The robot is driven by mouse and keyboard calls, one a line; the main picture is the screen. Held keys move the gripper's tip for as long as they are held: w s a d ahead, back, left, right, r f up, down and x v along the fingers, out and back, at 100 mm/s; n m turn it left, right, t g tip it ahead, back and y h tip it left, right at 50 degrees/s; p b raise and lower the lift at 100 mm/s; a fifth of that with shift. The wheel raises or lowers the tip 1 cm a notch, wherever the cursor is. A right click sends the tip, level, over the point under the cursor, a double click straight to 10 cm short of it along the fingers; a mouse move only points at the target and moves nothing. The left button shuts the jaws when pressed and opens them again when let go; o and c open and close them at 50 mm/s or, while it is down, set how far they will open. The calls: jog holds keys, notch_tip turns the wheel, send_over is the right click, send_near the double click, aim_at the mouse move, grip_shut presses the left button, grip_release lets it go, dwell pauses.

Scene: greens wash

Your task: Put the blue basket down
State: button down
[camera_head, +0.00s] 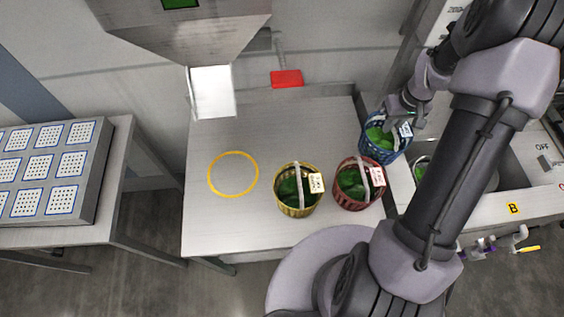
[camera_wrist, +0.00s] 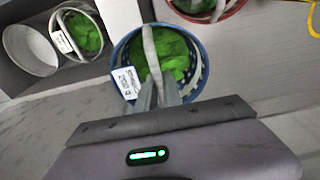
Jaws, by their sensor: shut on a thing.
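The blue basket (camera_head: 369,151) holds green leaves and has a white label and a pale handle. It is at the right side of the steel table (camera_head: 240,135), by the edge next to the sink. My gripper (camera_head: 401,109) is shut on its handle from above. In the wrist view the blue basket (camera_wrist: 198,88) hangs at or just beyond my fingertips (camera_wrist: 158,92), with its label at left. I cannot tell whether its base touches anything.
A yellow basket (camera_head: 297,206) and a red basket (camera_head: 352,200), both with greens, stand at the table's front. A yellow ring (camera_head: 233,193) marks bare table at left. Another basket (camera_wrist: 78,15) and a white bowl (camera_wrist: 30,50) show beyond.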

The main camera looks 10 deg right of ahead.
jog(key=w+a+f+b, duration=0.2)
jog(key=w+a+f, duration=0.3)
jog(key=w+a, duration=0.5)
jog(key=shift+w+a, duration=0.3)
jog(key=shift+w, duration=0.75)
jog(key=shift+f+b, duration=0.1)
jog(key=shift+b, duration=0.25)
jog(key=c, duration=1.5)
grip_release()
jog(key=shift+s, duration=0.1)
